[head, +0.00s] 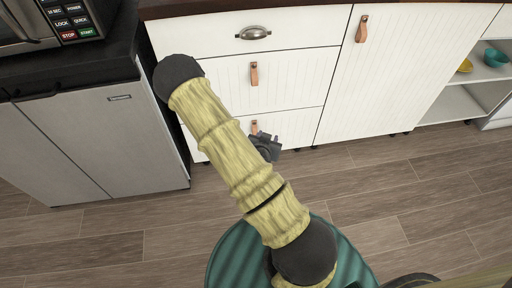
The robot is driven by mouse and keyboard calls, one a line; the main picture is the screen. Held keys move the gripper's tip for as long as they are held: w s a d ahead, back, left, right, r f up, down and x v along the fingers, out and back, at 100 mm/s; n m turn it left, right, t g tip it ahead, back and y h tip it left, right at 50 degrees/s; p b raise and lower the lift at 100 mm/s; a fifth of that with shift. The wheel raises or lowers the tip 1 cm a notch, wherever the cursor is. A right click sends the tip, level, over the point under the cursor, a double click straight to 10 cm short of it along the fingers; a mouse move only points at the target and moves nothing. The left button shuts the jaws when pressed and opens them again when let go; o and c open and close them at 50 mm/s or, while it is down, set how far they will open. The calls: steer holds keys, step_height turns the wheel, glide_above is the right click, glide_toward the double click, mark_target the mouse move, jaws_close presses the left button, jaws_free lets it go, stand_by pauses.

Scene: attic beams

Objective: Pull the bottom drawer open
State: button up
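The bottom drawer (297,124) is the lowest of three stacked white fronts in the cabinet. It looks shut. Its tan leather pull (254,127) shows just above my gripper, with its lower part hidden. My gripper (275,141) is a small dark shape close to the pull, in front of the drawer. My yellowish arm covers the drawer's left part. The fingers are too small and too covered to tell whether they are open or shut, or whether they touch the pull.
Above are a middle drawer (295,83) with a leather pull and a top drawer (200,35) with a metal cup handle. A grey fridge (110,140) stands close on the left. A white cabinet door (390,75) is to the right. The wood floor (400,180) in front is clear.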

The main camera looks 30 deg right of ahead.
step_height(320, 180, down, 20)
steer(key=s+a+n+t+y+b, duration=0.1)
steer(key=n+t+b, duration=0.5)
steer(key=b, duration=1.3)
steer(key=shift+a+t+y+b, duration=0.2)
steer(key=shift+t+y+b, duration=0.1)
steer(key=shift+t+y, duration=0.65)
steer(key=shift+w+f, duration=0.1)
steer(key=shift+w, duration=0.05)
steer(key=b+x, duration=0.4)
steer(key=x, duration=1.3)
steer(key=shift+b, duration=0.3)
steer(key=shift+d, duration=0.1)
